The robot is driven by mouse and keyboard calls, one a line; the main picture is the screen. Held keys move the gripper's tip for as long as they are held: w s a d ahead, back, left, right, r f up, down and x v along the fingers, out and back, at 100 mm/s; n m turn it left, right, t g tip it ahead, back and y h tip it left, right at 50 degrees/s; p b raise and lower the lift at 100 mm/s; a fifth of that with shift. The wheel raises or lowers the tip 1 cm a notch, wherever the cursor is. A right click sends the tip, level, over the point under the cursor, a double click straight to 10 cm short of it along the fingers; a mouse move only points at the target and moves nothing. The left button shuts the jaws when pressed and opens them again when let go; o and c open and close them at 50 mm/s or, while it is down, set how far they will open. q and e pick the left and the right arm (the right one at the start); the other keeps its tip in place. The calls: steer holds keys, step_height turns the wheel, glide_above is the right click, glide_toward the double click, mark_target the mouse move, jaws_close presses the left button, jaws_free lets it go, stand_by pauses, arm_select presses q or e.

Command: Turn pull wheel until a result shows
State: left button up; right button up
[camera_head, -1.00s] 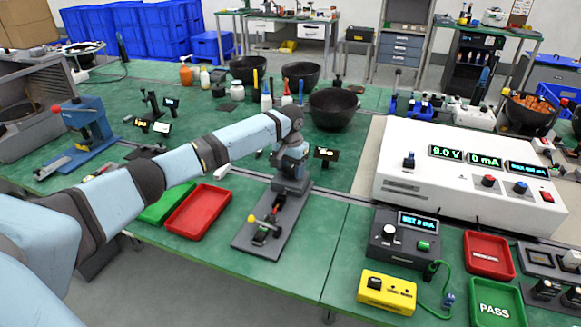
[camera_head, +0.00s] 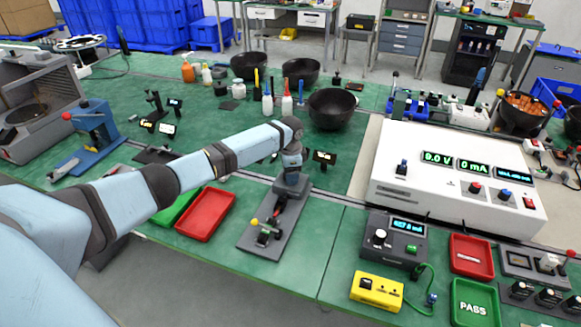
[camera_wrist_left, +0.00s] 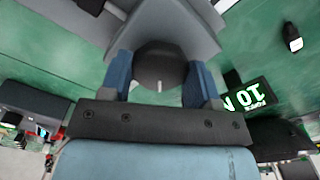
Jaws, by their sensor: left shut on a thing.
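The pull wheel (camera_wrist_left: 158,66) is a dark round knob with a short white mark near its lower edge, seen in the left wrist view. My left gripper (camera_head: 291,172) is at the upright end of the grey pull tester (camera_head: 268,240) in the head view. Its two blue fingers stand on either side of the wheel and are shut on it. In the head view the arm and gripper hide the wheel. A force display (camera_wrist_left: 248,95) beside the wheel shows "10 N" in rotated green characters. A small display (camera_head: 324,157) stands right of the gripper; its text is too small to read.
A red tray (camera_head: 205,214) and a green tray (camera_head: 174,209) lie left of the tester. A grey meter (camera_head: 395,238), a yellow box (camera_head: 377,291) and a green PASS tray (camera_head: 474,303) are to the right. A white power supply (camera_head: 443,185) stands behind them.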

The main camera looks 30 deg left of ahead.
arm_select(q)
steer(key=m+p, duration=0.1)
steer(key=m, duration=0.4)
steer(key=shift+m, duration=0.3)
steer(key=shift+m+p, duration=0.35)
steer(key=shift+m, duration=1.25)
arm_select(e)
step_height(320, 180, up, 2)
steer(key=shift+w+d+r, duration=0.1)
steer(key=shift+r, duration=0.1)
arm_select(q)
steer(key=shift+m, duration=0.3)
arm_select(e)
steer(key=shift+r, duration=0.1)
arm_select(q)
steer(key=o, duration=0.9)
